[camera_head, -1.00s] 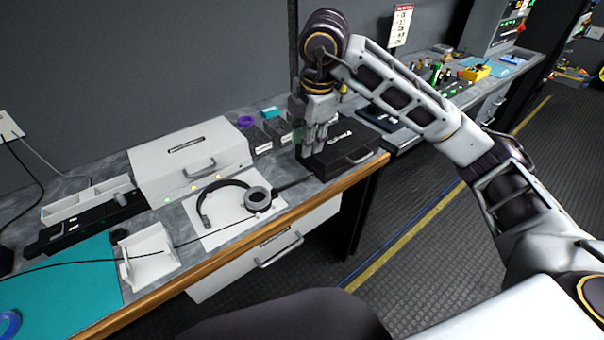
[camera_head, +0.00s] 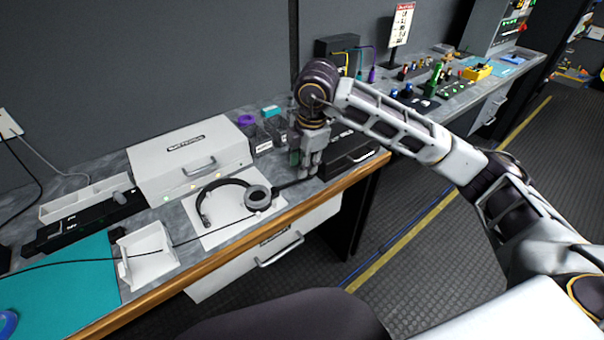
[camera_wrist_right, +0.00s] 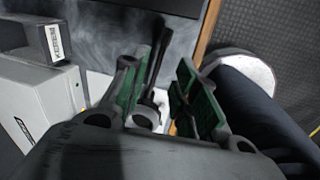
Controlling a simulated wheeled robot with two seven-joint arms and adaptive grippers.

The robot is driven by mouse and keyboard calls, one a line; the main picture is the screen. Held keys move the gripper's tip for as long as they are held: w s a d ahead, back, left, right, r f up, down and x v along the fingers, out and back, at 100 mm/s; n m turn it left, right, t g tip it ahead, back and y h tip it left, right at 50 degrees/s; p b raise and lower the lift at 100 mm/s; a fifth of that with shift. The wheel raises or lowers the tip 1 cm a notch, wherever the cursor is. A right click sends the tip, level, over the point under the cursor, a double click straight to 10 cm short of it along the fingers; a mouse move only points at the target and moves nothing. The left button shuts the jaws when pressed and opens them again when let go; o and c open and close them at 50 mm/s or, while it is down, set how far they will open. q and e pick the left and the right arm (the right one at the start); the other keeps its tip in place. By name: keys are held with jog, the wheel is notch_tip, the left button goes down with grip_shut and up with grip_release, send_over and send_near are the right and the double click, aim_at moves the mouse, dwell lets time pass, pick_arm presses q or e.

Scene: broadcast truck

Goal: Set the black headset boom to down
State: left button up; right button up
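The black headset (camera_head: 224,183) lies on a white mat (camera_head: 225,232) on the bench. Its ear cup (camera_head: 258,198) is at the right. The thin black boom (camera_head: 284,186) sticks out from this cup to the right, toward my right gripper (camera_head: 305,176). In the right wrist view my right gripper (camera_wrist_right: 165,95) is open, with green finger pads on both sides. The dark boom (camera_wrist_right: 155,62) shows between the two fingers, and I cannot tell whether either finger touches it. My left gripper is not in view.
A black case (camera_head: 349,155) stands just right of my right gripper. A white box (camera_head: 190,158) stands behind the headset, and a white tray (camera_head: 148,258) lies to its left. The wooden bench edge (camera_head: 235,252) is close in front.

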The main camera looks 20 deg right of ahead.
aim_at(295, 181)
jog(key=shift+w+a+f, duration=0.1)
jog(key=shift+w+f, duration=0.15)
jog(key=shift+f, duration=0.95)
jog(key=shift+w+f, duration=0.25)
jog(key=shift+f, duration=0.95)
grip_shut()
